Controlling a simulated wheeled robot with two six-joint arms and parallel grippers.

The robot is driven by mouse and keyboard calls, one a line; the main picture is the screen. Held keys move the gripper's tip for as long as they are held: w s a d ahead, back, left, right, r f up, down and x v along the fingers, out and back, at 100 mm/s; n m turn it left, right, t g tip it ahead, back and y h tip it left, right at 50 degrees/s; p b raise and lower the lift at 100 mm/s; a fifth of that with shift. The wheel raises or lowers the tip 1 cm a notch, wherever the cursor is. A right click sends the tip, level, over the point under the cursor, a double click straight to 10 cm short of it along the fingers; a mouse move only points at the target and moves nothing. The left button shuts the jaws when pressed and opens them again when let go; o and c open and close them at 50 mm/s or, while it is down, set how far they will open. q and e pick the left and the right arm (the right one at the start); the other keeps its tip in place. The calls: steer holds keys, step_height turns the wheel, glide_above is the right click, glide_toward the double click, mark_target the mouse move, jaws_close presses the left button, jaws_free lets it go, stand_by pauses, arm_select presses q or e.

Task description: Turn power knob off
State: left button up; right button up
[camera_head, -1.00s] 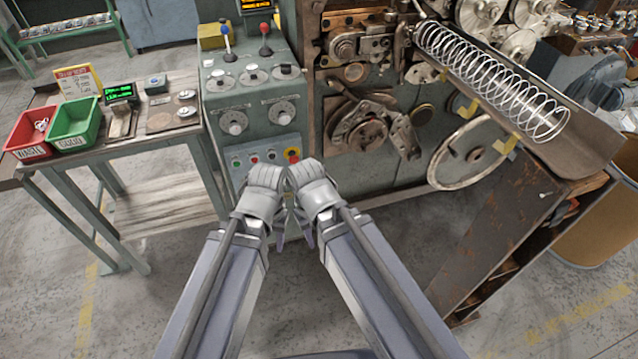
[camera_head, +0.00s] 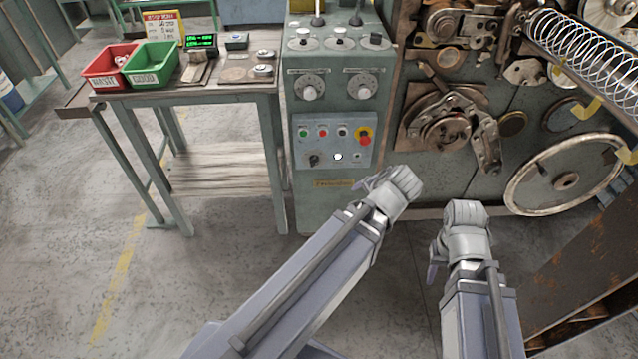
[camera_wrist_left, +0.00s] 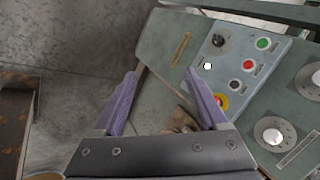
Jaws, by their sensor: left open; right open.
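A small black rotary knob (camera_head: 314,160) sits at the lower left of the light blue panel (camera_head: 302,147) on the green control cabinet (camera_head: 312,208). It also shows in the left wrist view (camera_wrist_left: 218,40), upper right, beyond the fingers. Its label is too small to read. My left gripper (camera_head: 369,181) is right of and below the panel, apart from the knob. In the left wrist view its two purple fingers (camera_wrist_left: 165,88) are spread and empty, with the cabinet front behind them. My right gripper (camera_head: 433,268) is open, further right, before the machine; its fingers are partly hidden.
The panel also has several buttons and a red-and-yellow emergency button (camera_head: 364,136). Two dials (camera_head: 310,90) and levers are above. A side table (camera_head: 230,90) with red and green bins stands left. The coiler machine (camera_head: 410,180) stands right. The floor in front is clear.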

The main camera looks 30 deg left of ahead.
arm_select(q)
steer(key=w+a+f+m+t+y+b, duration=0.2)
steer(key=w+a+f+b, duration=0.2)
steer(key=a+b, duration=0.25)
steer(key=w+a+f+m+t+y+b, duration=0.1)
steer(key=w+a+f+t+y+b, duration=0.15)
steer(key=a+f+b, duration=0.45)
steer(key=m+t+y+b, duration=0.2)
steer(key=m+t+b, duration=0.5)
steer(key=b, duration=1.1)
glide_toward(314, 162)
steer(key=w+m+g, duration=0.1)
steer(key=m+g, duration=0.1)
steer(key=shift+d+r+t+h, duration=0.1)
steer(key=shift+r+t+h, duration=0.15)
steer(key=shift+r, duration=0.05)
steer(key=x, duration=0.7)
steer(key=shift+w+a, duration=0.25)
steer(key=shift+w, duration=0.1)
steer(key=shift+c, duration=0.2)
jaws_close()
